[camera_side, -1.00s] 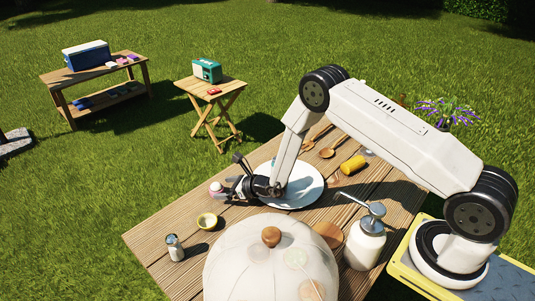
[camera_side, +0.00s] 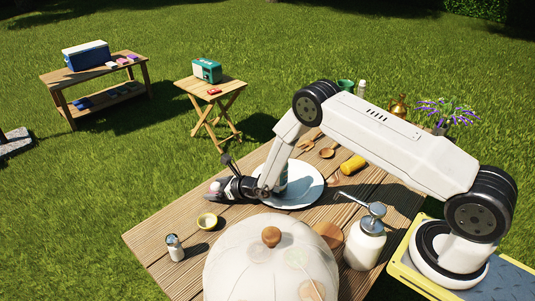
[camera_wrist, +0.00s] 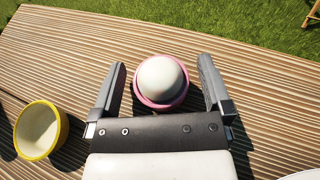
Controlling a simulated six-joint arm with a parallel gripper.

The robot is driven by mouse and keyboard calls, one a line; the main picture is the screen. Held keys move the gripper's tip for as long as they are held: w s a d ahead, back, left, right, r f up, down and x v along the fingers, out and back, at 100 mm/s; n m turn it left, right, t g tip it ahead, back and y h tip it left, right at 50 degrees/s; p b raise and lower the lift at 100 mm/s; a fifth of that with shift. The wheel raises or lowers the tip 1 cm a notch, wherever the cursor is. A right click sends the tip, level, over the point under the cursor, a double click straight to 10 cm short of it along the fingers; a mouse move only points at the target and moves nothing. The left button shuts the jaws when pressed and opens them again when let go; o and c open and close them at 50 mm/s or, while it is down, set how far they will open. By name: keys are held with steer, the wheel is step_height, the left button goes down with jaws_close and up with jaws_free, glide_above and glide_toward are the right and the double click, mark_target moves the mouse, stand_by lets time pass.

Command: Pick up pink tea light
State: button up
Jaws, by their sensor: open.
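The pink tea light (camera_wrist: 164,100) is a round pink cup with a pale domed top, standing on the slatted table in the wrist view. My gripper (camera_wrist: 162,64) is open, with one finger on each side of the tea light. A gap shows between the tea light and each finger, and nothing is held. In the side view my gripper (camera_side: 218,188) is low over the far left part of the table, and it mostly hides the tea light there.
A yellow bowl (camera_side: 207,221) stands close by; it also shows in the wrist view (camera_wrist: 38,130). A white plate (camera_side: 307,193) lies under my arm. A shaker (camera_side: 174,248), a large pale dome (camera_side: 265,265) and a pump bottle (camera_side: 365,246) stand nearer the camera.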

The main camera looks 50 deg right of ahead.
steer(key=c, duration=1.2)
steer(key=shift+r, duration=0.1)
steer(key=shift+r, duration=0.75)
steer(key=s+r, duration=0.3)
steer(key=s, duration=0.1)
steer(key=s+r, duration=0.4)
steer(key=s, duration=0.1)
steer(key=s+d+r, duration=0.1)
steer(key=s+r, duration=0.3)
steer(key=s, duration=0.1)
steer(key=shift+r, duration=0.15)
